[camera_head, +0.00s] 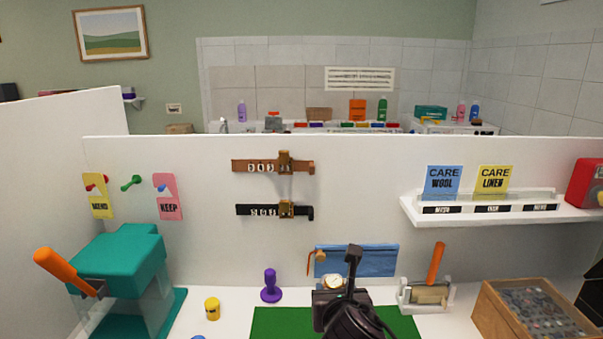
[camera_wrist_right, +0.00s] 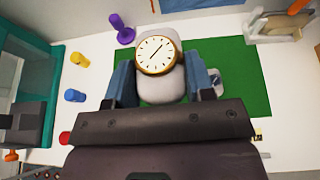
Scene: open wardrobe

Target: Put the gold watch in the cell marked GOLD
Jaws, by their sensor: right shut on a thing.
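The gold watch (camera_wrist_right: 157,55) has a round white dial with a gold rim and sits on a pale grey cushion-like body (camera_wrist_right: 162,88). In the right wrist view this body is between the two blue-grey fingers of my right gripper (camera_wrist_right: 161,76), which is shut on it, above the green mat. In the head view the watch (camera_head: 333,281) shows as a small pale dial at the tip of my right gripper (camera_head: 332,290), in front of a blue panel. I cannot read a GOLD mark in either view. My left gripper is not in view.
The green mat (camera_head: 275,322) lies on the white table. A purple stand (camera_head: 270,287) and yellow pot (camera_head: 212,309) are left, beside a teal press (camera_head: 118,262). An orange-handled tool (camera_head: 436,264) and wooden box (camera_head: 535,312) are right. A white shelf (camera_head: 510,213) juts out above.

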